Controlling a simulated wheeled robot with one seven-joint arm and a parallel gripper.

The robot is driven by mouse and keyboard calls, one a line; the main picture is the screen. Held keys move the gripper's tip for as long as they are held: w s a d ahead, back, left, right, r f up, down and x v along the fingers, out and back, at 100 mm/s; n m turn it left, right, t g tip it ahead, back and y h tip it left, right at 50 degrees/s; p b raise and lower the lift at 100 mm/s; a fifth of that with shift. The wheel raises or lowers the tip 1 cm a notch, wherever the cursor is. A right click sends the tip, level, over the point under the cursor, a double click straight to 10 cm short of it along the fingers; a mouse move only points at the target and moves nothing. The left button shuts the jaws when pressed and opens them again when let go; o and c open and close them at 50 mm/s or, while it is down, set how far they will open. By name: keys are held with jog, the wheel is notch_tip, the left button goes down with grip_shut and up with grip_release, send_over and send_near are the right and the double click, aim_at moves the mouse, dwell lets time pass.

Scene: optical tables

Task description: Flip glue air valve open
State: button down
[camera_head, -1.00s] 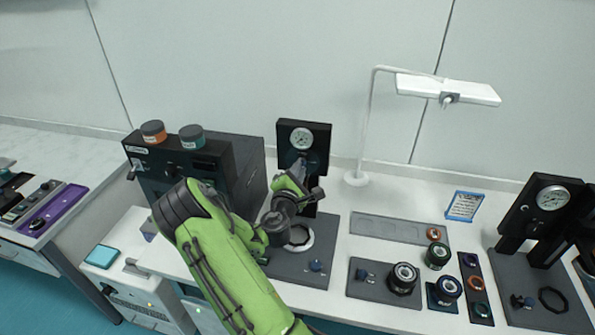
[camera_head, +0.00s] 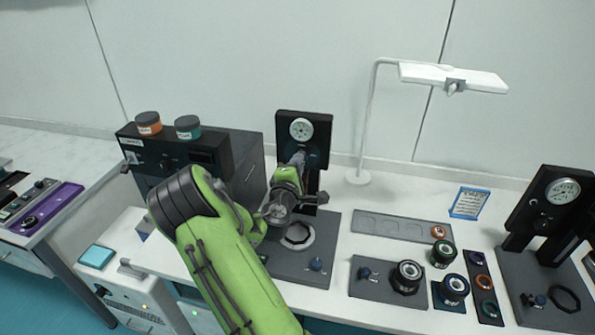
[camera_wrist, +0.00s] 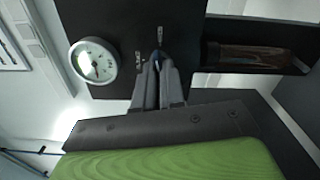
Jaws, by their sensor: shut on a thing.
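The black upright panel (camera_head: 320,124) with a round white gauge (camera_head: 302,129) stands behind the grey base plate at centre. In the wrist view the panel (camera_wrist: 118,22) fills the upper middle, with the gauge (camera_wrist: 93,61) left of my fingers and small white lettering beside them. My gripper (camera_head: 299,157) points at the panel just below the gauge. In the wrist view my gripper (camera_wrist: 157,66) is shut on a small valve lever at the panel face. The fingers hide most of the lever, so its angle cannot be told.
A black box (camera_head: 180,160) with two lidded jars stands left of my arm. A ring (camera_head: 297,236) and a blue knob (camera_head: 316,264) sit on the base plate. A white lamp (camera_head: 452,76) stands behind right. Several lens-like parts lie at right, near a second gauge stand (camera_head: 533,208).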

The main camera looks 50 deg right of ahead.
jog(key=shift+f+m+b, duration=0.15)
jog(key=shift+m+b, duration=0.7)
jog(key=shift+m, duration=0.25)
jog(key=c, duration=1.2)
grip_release()
jog(key=shift+c, duration=0.2)
jog(key=shift+a, duration=0.15)
jog(key=b+v, duration=1.2)
jog(key=v, duration=0.3)
jog(key=shift+s+a, duration=0.2)
jog(key=shift+s, duration=0.05)
